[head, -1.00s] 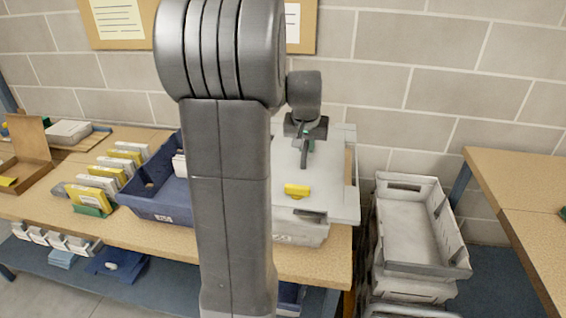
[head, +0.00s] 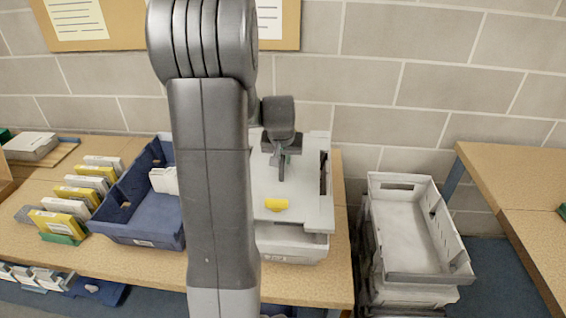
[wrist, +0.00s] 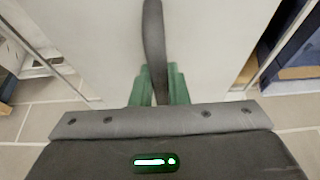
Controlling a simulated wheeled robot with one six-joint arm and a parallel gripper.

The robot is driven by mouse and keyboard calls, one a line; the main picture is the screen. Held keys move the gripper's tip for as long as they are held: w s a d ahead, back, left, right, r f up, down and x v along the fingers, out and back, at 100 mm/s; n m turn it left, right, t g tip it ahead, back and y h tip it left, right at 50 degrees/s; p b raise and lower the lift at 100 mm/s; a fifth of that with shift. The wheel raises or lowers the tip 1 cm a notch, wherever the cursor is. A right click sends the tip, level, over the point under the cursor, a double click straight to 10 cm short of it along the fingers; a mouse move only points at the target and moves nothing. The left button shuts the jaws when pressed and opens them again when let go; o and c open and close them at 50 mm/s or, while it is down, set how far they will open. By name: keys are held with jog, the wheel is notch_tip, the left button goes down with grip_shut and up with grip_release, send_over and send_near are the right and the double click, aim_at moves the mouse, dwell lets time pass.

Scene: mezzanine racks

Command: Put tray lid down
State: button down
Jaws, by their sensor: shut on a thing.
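The tray lid (head: 300,205) is a flat pale grey panel with a dark upright handle (wrist: 153,35) and a yellow tab (head: 276,204) near its front. My gripper (head: 281,165) is shut on the handle, with its green fingertips (wrist: 158,85) on either side of it in the wrist view. The lid is over a pale grey tray (head: 290,245) on the bench. It sits askew, leaving a dark gap by its right side. I cannot tell whether it touches the rim. My arm hides the lid's left part.
A blue tray (head: 125,215) stands close on the left, with upright yellow and white boxes (head: 75,195) beyond it. Stacked grey crates (head: 415,225) stand right of the wooden bench (head: 150,265). A brick wall (head: 420,90) is close behind.

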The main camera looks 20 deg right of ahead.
notch_tip(320, 180, down, 2)
jog(key=shift+w+f, duration=0.1)
jog(key=shift+f+b, duration=0.55)
jog(key=shift+b, duration=0.05)
jog(key=c, duration=1.4)
grip_release()
jog(key=shift+r+p, duration=0.55)
jog(key=b+v, duration=0.1)
jog(key=v, duration=1.1)
jog(key=shift+r, duration=0.15)
